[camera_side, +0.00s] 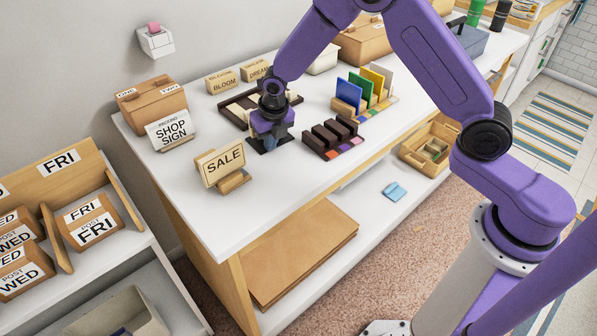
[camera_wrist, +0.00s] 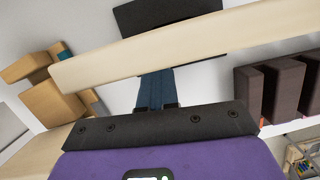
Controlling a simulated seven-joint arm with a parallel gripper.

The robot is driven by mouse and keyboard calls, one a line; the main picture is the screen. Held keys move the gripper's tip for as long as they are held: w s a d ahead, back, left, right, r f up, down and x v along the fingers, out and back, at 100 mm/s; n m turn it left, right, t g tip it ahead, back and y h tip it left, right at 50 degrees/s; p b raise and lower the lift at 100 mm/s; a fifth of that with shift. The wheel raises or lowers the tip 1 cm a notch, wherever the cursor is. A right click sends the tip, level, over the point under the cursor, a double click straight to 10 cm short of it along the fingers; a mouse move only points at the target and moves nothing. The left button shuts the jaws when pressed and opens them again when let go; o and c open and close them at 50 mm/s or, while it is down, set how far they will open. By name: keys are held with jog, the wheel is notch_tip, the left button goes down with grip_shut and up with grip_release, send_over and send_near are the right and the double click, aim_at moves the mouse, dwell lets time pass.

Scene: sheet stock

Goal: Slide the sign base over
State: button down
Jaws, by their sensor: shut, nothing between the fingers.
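The wooden sign base (camera_side: 233,182) stands on the white table near its left front part, beneath a tan SALE sign (camera_side: 221,162) that leans back. My gripper (camera_side: 268,145) is low over the table, right of and a little behind the sign, apart from it. It is shut and empty. In the wrist view the narrow blue fingers (camera_wrist: 156,90) are together. A pale beam (camera_wrist: 190,45) crosses in front of their tips, and I cannot tell what it is. Tan blocks (camera_wrist: 60,100) show at left there; whether they include the sign base is unclear.
A dark rack of brown blocks (camera_side: 330,138) stands right of my gripper and shows in the wrist view (camera_wrist: 285,88). Behind is a dark tray with pale strips (camera_side: 240,108). A SHOP SIGN box (camera_side: 155,108) stands at left. The table front near the sign is clear.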

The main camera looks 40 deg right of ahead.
aim_at(278, 159)
jog(key=shift+s, duration=0.1)
dwell(0.3)
jog(key=s, duration=0.4)
jog(key=shift+a, duration=0.35)
jog(key=v, duration=1)
jog(key=shift+w, duration=0.15)
jog(key=c, duration=1.8)
grip_release()
